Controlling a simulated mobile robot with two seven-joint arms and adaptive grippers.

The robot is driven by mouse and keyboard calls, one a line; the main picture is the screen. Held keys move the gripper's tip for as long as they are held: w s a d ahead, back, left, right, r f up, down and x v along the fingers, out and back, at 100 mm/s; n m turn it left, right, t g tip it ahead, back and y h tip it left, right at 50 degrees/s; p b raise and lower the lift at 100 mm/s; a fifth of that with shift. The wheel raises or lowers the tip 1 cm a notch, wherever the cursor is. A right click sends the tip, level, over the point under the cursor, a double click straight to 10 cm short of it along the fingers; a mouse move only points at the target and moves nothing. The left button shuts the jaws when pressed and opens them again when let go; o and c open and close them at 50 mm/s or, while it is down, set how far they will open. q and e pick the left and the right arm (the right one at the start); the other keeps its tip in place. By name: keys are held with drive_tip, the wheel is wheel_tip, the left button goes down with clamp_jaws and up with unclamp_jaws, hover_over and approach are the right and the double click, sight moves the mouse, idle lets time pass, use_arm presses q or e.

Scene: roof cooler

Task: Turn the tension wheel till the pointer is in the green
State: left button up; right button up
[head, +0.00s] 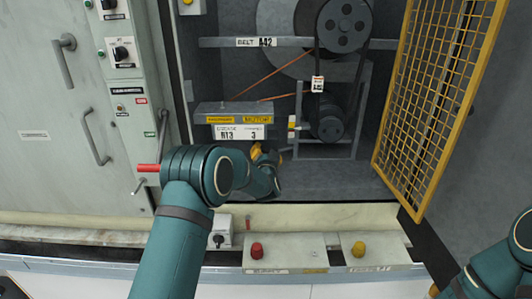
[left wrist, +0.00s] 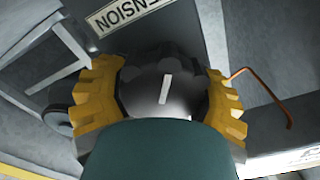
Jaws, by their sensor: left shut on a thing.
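A dark round wheel (left wrist: 165,82) with a white mark sits between the yellow fingers of my left gripper (left wrist: 160,95) in the left wrist view. The fingers press on it from both sides. An upside-down label reading TENSION (left wrist: 122,14) is just beyond. In the head view my left gripper (head: 262,155) is low inside the open cabinet, below the belt unit, and my arm hides the wheel. I cannot make out a pointer or a green zone in either view. My right gripper (head: 434,290) barely shows at the bottom edge, its jaws unclear.
A belt drive with pulleys (head: 343,25) stands at the back of the cabinet. A yellow mesh door (head: 440,90) hangs open on the right. A red-handled lever (head: 149,168) is near my left arm. Red (head: 257,250) and yellow (head: 358,249) buttons line the front ledge.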

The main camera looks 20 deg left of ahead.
use_arm(q)
drive_tip(key=m, duration=0.5)
drive_tip(key=shift+d+f+m, duration=0.1)
drive_tip(key=shift+f+m, duration=0.2)
idle(0.4)
drive_tip(key=o, duration=1.2)
drive_tip(key=shift+s, duration=0.1)
drive_tip(key=shift+o, duration=0.3)
drive_tip(key=shift+r, duration=0.1)
drive_tip(key=v, duration=1.2)
